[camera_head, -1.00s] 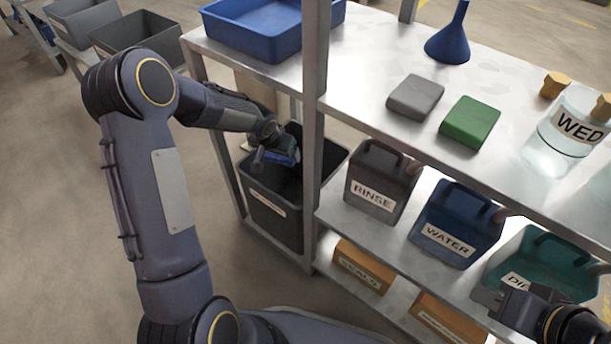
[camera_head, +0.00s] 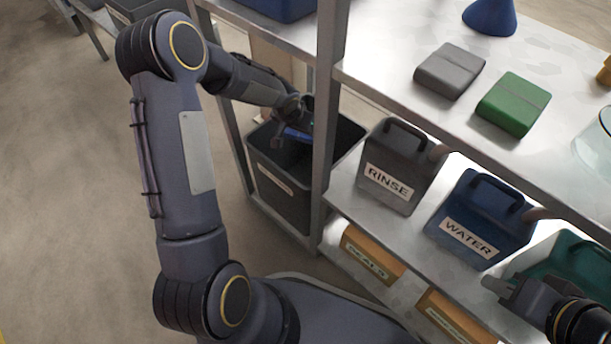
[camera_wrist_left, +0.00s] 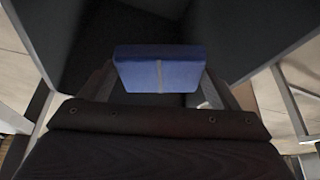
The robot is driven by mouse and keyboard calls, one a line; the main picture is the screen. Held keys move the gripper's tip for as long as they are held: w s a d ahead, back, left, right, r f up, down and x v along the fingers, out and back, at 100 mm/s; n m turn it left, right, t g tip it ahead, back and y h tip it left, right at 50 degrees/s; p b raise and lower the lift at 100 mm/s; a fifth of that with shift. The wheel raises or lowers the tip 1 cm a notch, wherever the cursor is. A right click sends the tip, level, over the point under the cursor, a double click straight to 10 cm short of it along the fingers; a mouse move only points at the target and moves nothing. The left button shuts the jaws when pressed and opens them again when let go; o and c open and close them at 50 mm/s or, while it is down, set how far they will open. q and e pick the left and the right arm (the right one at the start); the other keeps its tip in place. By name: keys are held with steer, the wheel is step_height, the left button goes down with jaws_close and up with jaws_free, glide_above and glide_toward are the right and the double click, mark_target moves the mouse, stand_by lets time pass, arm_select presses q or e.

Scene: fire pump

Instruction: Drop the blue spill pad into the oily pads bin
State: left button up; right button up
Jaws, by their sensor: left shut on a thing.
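The bin's dark inner walls surround the pad in the wrist view. The label on the bin's front is too small to read.
A shelf post (camera_head: 327,120) stands just right of my left gripper. The metal tabletop (camera_head: 385,60) holds a grey block (camera_head: 449,71), a green block (camera_head: 513,104) and a blue funnel (camera_head: 490,16). Jugs marked RINSE (camera_head: 388,180) and WATER (camera_head: 466,238) stand on the lower shelf.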

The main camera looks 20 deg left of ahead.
arm_select(q)
steer(key=o, duration=0.8)
steer(key=shift+o, duration=0.2)
steer(key=shift+r, duration=0.1)
steer(key=p+v, duration=0.3)
steer(key=v, duration=0.4)
steer(key=shift+s+r, duration=0.25)
steer(key=shift+r, duration=0.05)
